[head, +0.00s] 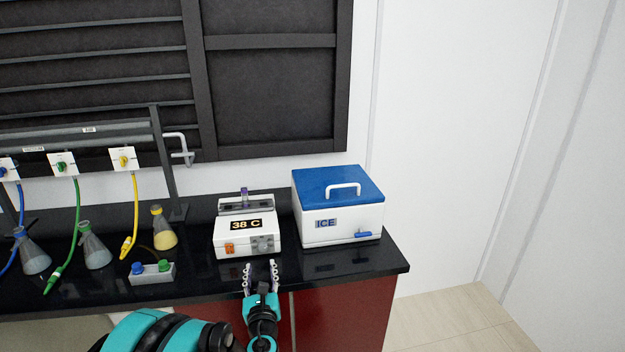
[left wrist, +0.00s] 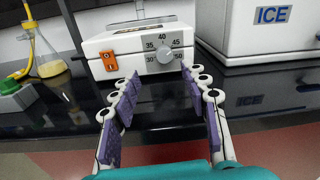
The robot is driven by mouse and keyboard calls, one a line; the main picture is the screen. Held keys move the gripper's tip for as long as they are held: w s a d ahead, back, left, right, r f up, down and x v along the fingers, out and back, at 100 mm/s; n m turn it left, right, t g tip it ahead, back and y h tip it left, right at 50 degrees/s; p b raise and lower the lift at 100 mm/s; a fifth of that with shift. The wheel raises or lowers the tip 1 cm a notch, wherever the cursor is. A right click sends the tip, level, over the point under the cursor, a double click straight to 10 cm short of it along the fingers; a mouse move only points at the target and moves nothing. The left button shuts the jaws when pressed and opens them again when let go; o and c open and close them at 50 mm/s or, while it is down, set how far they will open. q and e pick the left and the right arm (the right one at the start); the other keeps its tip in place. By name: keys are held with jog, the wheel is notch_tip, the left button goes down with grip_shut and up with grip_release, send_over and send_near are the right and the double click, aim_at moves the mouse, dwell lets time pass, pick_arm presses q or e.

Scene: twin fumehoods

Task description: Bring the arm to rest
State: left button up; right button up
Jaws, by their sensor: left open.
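My left gripper (head: 261,277) is open and empty, with its fingers pointing at the bench edge in front of a white heater box. It also shows in the left wrist view (left wrist: 165,100), with purple finger pads spread apart and the dark bench top between them. The heater box (head: 230,247) has a "38 C" display, an orange switch and a grey dial; its front also shows in the left wrist view (left wrist: 110,45). The fingertips look apart from the box. My right gripper is not in view.
A white ice box (head: 310,232) with a blue lid stands right of the heater. Flasks (head: 94,252) with coloured hoses and a small block with blue and green caps (head: 152,278) stand left on the black bench (head: 200,285). Open floor (head: 450,325) lies right.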

pick_arm(q)
jog(key=s+a+r+n+g+y, duration=0.1)
jog(key=s+a+n+g, duration=0.3)
jog(key=n, duration=0.5)
jog(key=s+a+r+n+g, duration=0.1)
jog(key=s+a+r+n, duration=0.1)
jog(key=s+n, duration=0.55)
jog(key=s+d+f+n+g+h, duration=0.2)
jog(key=s+d+n, duration=0.2)
jog(key=s+n, duration=0.3)
jog(key=s+d+f+n+g+h, duration=0.3)
jog(key=s+d+n, duration=0.1)
jog(key=s+n, duration=0.4)
jog(key=shift+s+f, duration=0.15)
jog(key=shift+s, duration=1.05)
